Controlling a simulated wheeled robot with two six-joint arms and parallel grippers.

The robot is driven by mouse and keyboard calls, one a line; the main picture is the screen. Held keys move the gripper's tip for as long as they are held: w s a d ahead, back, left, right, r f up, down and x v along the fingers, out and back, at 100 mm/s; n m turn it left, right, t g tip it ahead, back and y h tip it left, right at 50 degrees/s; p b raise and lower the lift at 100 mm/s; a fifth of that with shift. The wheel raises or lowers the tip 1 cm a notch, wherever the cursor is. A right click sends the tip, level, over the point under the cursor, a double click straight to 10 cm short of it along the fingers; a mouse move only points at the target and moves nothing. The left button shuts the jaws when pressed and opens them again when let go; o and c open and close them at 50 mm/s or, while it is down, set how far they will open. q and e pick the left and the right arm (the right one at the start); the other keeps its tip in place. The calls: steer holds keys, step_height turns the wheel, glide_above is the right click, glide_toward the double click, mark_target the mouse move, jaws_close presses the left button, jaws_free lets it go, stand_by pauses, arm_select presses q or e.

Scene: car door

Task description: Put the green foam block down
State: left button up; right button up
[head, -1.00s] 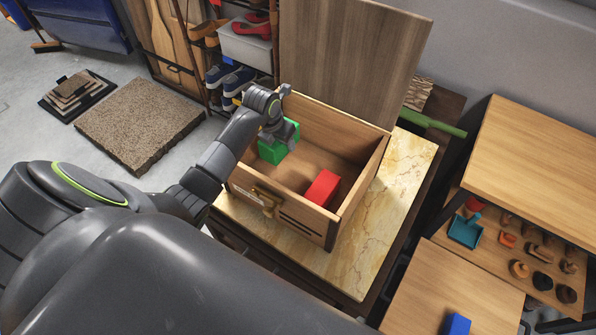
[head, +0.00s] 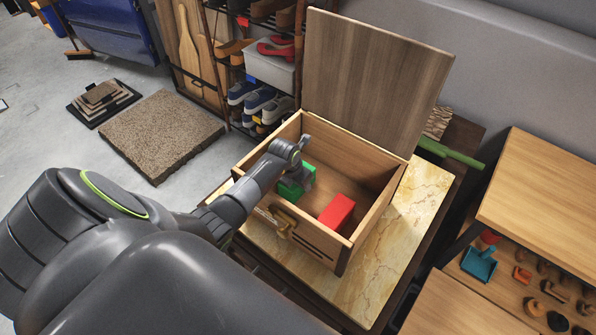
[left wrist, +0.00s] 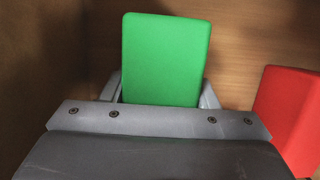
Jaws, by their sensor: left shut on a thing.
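The green foam block (head: 291,187) is inside the open wooden box (head: 318,240), toward its left side. My left gripper (head: 303,178) reaches over the box's near left wall and is shut on the green block. In the left wrist view the green block (left wrist: 166,58) stands up between the two fingers (left wrist: 164,90), with the box floor behind it. I cannot tell whether the block touches the floor. My right gripper is not in view.
A red block (head: 337,212) lies in the box to the right of the green one; it also shows in the left wrist view (left wrist: 290,112). The lid (head: 375,80) stands open at the back. The box sits on a marble-patterned tabletop (head: 400,240).

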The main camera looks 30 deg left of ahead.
arm_select(q)
steer(key=shift+f, duration=0.2)
steer(key=o, duration=1)
steer(key=shift+r, duration=0.1)
steer(key=shift+o, duration=0.3)
steer(key=shift+r, duration=0.1)
steer(key=shift+r, duration=0.15)
steer(key=b+v, duration=0.1)
steer(key=v, duration=1.1)
